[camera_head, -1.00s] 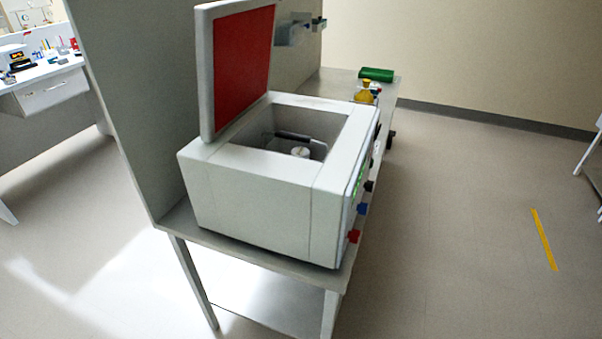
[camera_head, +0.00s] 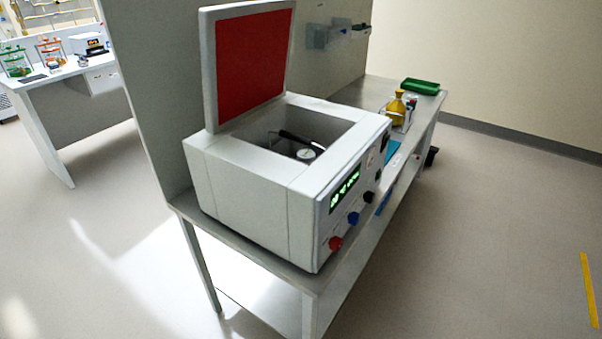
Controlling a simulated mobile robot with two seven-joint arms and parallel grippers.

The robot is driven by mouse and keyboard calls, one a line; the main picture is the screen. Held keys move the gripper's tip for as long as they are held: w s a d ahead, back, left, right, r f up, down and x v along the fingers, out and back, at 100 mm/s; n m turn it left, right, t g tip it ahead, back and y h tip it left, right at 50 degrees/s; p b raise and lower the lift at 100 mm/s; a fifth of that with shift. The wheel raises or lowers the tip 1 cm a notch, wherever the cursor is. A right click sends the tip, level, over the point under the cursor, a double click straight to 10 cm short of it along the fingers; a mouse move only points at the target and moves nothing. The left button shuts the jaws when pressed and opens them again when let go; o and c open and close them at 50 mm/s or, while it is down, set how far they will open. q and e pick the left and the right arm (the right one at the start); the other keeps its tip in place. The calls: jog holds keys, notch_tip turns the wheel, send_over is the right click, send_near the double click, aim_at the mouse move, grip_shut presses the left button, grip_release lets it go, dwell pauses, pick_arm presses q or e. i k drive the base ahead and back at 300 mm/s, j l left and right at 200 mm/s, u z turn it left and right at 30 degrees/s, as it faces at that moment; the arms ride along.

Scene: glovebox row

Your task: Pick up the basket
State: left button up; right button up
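No clear basket can be made out. A small pale holder (camera_head: 396,121) with a yellow bottle (camera_head: 398,101) and other small items stands on the long bench behind the white machine; I cannot tell if it is a basket. A green tray-like container (camera_head: 420,86) lies at the bench's far end. On the left table, small rack-like containers with green (camera_head: 16,62) and orange (camera_head: 51,53) parts show, too small to tell. Neither of my grippers is in view.
A white machine (camera_head: 245,205) with its red-lined lid (camera_head: 252,65) raised stands on the near end of the grey bench (camera_head: 268,262). A tall grey panel (camera_head: 150,90) runs behind it. A white table (camera_head: 88,75) is at left.

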aim_at(288, 145)
jog(key=i+l+u, duration=0.1)
jog(key=l+u, duration=0.2)
jog(key=l, duration=0.6)
jog(key=i+l+u, duration=0.25)
jog(key=l, duration=0.3)
jog(key=i+l+u, duration=0.15)
jog(key=l, duration=0.15)
